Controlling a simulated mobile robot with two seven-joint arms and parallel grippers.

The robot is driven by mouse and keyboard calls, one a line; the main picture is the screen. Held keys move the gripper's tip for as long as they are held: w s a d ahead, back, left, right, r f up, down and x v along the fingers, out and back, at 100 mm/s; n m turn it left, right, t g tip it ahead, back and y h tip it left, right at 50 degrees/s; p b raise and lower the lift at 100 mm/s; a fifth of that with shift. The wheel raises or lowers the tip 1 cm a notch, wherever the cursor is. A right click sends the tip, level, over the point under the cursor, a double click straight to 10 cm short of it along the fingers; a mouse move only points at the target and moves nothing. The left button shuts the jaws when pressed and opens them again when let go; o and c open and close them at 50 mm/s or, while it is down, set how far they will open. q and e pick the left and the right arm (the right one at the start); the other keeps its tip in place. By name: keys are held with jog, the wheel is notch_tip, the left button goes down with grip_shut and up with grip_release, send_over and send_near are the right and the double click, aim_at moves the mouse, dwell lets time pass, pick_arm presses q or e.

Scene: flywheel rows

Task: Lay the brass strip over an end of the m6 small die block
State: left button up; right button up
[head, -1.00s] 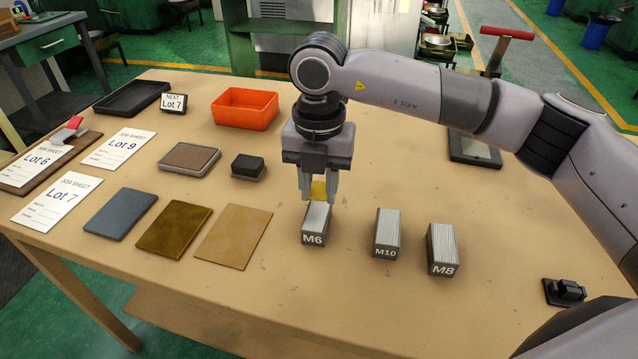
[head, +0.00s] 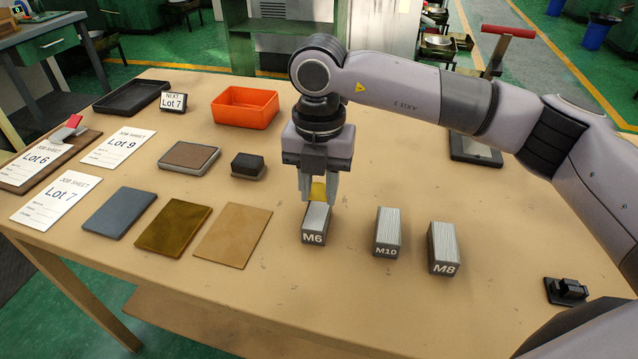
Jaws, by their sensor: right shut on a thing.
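The M6 small die block (head: 315,226) stands on the table, grey with a ridged top and its label facing the front. My right gripper (head: 318,194) is over the far end of this block, pointing down. It is shut on the brass strip (head: 318,191), a small yellow piece showing between the fingers. The strip is at the block's far end; I cannot tell whether it touches the top. The fingers hide part of the strip and the block's far end. My left gripper is not in view.
The M10 block (head: 387,233) and M8 block (head: 443,248) stand to the right. A tan plate (head: 233,237) lies to the left beside brown and blue-grey plates. An orange bin (head: 245,108) and a small black block (head: 248,166) are behind. The table's front is clear.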

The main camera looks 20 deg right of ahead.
aim_at(319, 194)
jog(key=shift+f+b, duration=0.35)
jog(key=shift+f, duration=0.2)
jog(key=o, duration=1)
jog(key=shift+o, duration=0.2)
notch_tip(319, 194, up, 7)
jog(key=shift+r, duration=0.1)
